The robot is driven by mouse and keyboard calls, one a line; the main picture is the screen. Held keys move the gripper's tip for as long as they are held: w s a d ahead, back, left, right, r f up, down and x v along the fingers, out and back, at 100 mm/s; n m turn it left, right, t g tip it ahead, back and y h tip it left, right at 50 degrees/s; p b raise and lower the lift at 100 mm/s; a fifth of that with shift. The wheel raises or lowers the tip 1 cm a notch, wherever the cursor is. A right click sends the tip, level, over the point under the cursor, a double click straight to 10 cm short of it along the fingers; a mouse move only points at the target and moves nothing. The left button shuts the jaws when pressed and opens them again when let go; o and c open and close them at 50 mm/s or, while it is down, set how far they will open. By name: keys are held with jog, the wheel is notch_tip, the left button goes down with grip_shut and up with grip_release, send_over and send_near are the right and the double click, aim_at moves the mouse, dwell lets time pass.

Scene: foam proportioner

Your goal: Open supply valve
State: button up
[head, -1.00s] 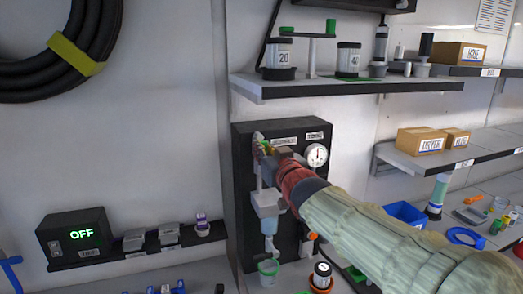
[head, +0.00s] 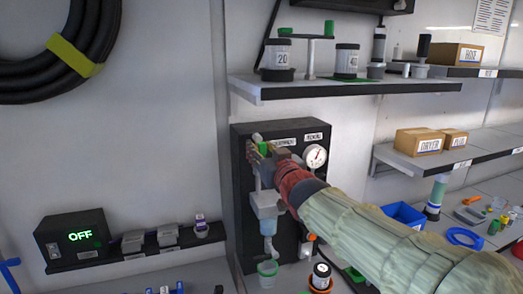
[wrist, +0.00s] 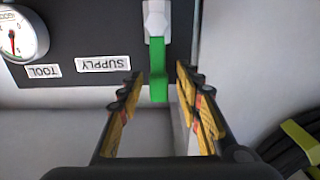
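The supply valve's green handle (wrist: 158,70) hangs from a white fitting (wrist: 157,20) in the wrist view, beside the upside-down SUPPLY label (wrist: 103,64). My gripper (wrist: 159,84) is open, with one finger on each side of the handle. A gap shows on both sides, so it does not look clamped. In the head view my gripper (head: 259,154) is at the upper left of the black panel (head: 241,200) and partly covers the valve; a bit of the green handle (head: 263,148) shows between the fingers.
A gauge (head: 315,156) sits right of the valve on the panel. A shelf (head: 345,91) with jars juts out above my arm. A clear bowl-like unit (head: 268,210) hangs below my gripper.

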jog(key=v, duration=1.2)
